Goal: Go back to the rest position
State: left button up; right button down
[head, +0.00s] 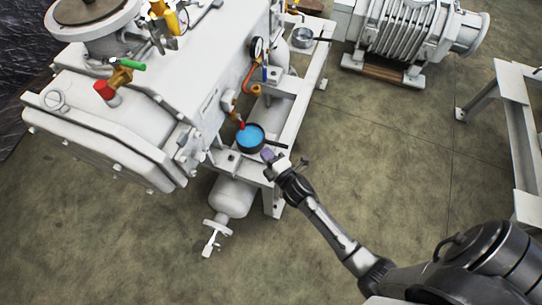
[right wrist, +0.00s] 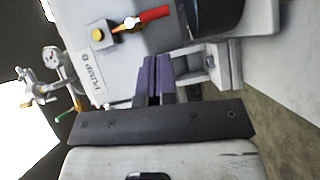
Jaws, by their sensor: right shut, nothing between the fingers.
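My right gripper (head: 268,155) reaches up from the lower right of the head view, its fingers just right of and below a dark pan (head: 251,138) holding blue liquid. In the right wrist view its two purple fingers (right wrist: 156,75) are together with nothing between them. The pan sits on the white frame of a large white pump unit (head: 110,110). Its dark handle (head: 276,145) points right, close to the gripper. In the right wrist view the pan's dark side (right wrist: 215,15) shows at the top. My left gripper is in neither view.
A red-handled valve (right wrist: 150,17) stands close to the fingers in the right wrist view. A ribbed motor (head: 405,35) and a white stand (head: 515,120) are at the right. The floor (head: 400,140) between is clear.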

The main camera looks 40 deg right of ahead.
jog(key=s, duration=0.2)
jog(key=shift+s, duration=0.3)
